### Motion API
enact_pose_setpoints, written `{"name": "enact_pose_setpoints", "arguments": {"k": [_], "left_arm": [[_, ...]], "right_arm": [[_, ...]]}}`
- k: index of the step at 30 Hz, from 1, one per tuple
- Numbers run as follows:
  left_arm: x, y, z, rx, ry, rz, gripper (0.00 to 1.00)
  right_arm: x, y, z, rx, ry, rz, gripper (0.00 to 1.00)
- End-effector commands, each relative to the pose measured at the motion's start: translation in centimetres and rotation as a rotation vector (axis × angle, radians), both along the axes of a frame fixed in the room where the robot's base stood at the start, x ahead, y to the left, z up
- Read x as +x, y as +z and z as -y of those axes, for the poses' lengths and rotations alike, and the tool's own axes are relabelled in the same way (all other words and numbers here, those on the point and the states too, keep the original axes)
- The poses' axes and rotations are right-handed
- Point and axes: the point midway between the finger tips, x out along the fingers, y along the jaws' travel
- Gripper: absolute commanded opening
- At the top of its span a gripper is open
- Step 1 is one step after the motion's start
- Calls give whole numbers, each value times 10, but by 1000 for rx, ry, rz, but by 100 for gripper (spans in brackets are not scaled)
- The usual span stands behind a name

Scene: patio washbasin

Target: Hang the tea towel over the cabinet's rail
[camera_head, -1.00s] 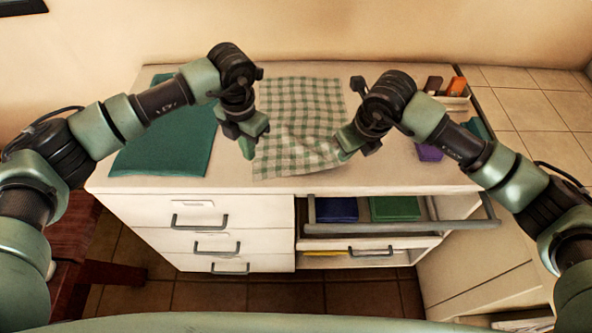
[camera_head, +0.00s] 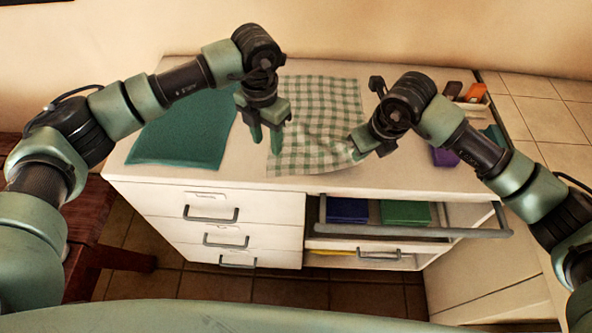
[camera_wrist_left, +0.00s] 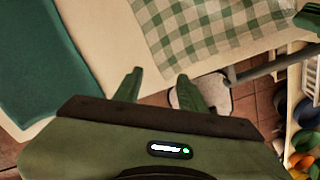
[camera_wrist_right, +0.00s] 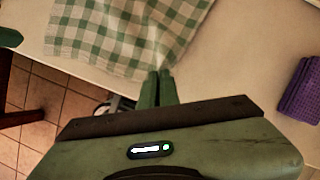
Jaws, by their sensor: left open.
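The green-and-white checked tea towel (camera_head: 318,108) lies spread on the white cabinet top, with wrinkles toward its front right corner. My right gripper (camera_head: 358,146) is at that corner; in the right wrist view its fingers (camera_wrist_right: 158,76) are close together on the towel's edge. My left gripper (camera_head: 266,143) is open and empty, pointing down near the towel's left front edge; the left wrist view shows a gap between its fingers (camera_wrist_left: 160,76). The grey rail (camera_head: 400,231) runs across the cabinet front, below the top's right half, and also shows in the left wrist view (camera_wrist_left: 262,69).
A teal cloth (camera_head: 185,135) lies left of the towel. Folded blue (camera_head: 347,210) and green (camera_head: 404,213) cloths sit in the open compartment behind the rail.

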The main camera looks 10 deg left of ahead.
Motion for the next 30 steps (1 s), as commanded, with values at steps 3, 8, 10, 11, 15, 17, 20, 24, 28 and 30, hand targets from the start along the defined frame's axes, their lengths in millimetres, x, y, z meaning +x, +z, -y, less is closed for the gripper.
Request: {"name": "enact_pose_setpoints", "arguments": {"k": [3,8,10,11,15,17,20,24,28,30], "left_arm": [[-6,23,10,1,27,2,41],[-8,20,11,3,39,-2,41],[-8,13,11,3,39,-3,41],[-8,9,11,3,38,-3,41],[-9,-11,11,3,37,-4,41],[-9,-21,11,3,37,-4,41],[-8,-35,11,2,38,-4,41],[-8,-53,11,2,37,-2,41],[-8,-65,11,2,36,-1,41],[-8,-69,11,3,36,-1,41]], "right_arm": [[0,0,0,0,0,0,0],[0,0,0,0,0,0,0],[0,0,0,0,0,0,0],[0,0,0,0,0,0,0],[0,0,0,0,0,0,0],[0,0,0,0,0,0,0],[0,0,0,0,0,0,0],[0,0,0,0,0,0,0],[0,0,0,0,0,0,0],[0,0,0,0,0,0,0]]}}
